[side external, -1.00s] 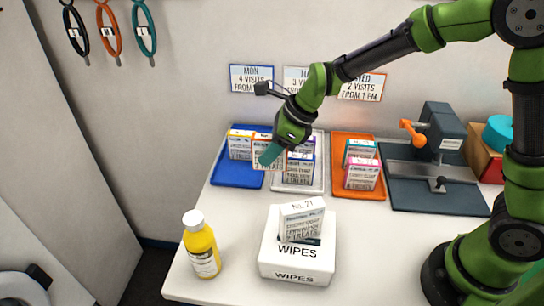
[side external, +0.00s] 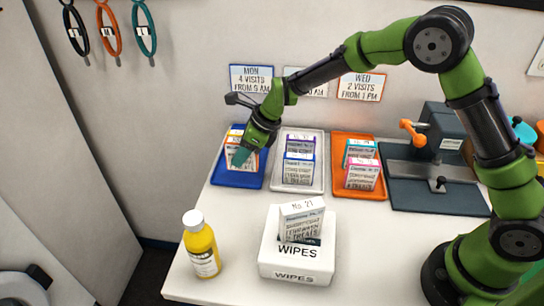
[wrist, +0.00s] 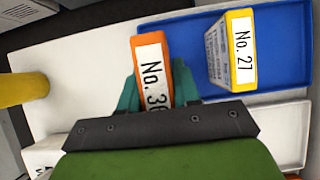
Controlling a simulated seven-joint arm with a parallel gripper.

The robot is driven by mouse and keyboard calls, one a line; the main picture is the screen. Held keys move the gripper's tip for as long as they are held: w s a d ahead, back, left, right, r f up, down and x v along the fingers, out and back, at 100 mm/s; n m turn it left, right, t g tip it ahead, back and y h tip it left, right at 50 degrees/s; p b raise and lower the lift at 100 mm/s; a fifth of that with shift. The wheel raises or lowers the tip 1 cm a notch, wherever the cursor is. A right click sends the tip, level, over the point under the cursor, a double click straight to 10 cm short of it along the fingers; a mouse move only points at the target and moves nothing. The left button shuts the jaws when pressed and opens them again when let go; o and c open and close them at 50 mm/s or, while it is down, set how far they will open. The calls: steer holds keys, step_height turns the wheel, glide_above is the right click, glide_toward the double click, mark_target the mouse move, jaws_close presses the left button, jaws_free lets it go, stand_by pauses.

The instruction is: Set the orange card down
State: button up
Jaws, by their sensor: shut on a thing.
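My gripper (side external: 241,156) is shut on the orange card (wrist: 152,60), an upright packet with an orange edge and a label starting "No. 3". In the side view the card (side external: 233,146) is mostly hidden by the fingers, at the blue tray (side external: 238,182). I cannot tell whether its bottom touches the tray. In the wrist view the card shows near the edge of the blue tray (wrist: 190,30). The yellow card, No. 27 (wrist: 241,50), stands in that tray, apart from the orange card; in the side view it is partly hidden behind my gripper.
The white tray (side external: 303,188) holds a purple and a blue card. The orange tray (side external: 372,192) holds a teal and a pink card. A wipes box (side external: 297,262) with card No. 21 (side external: 302,220) and a yellow bottle (side external: 202,246) stand in front. A grey press (side external: 440,145) is at right.

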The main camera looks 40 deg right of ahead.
steer(key=shift+w+a+f, duration=0.1)
steer(key=shift+w+a, duration=0.2)
steer(key=shift+w, duration=0.6)
steer(key=shift+w+f, duration=0.15)
steer(key=shift+f, duration=1.6)
steer(key=shift+f, duration=0.2)
steer(key=o, duration=1.1)
steer(key=shift+c, duration=0.2)
steer(key=shift+r, duration=0.15)
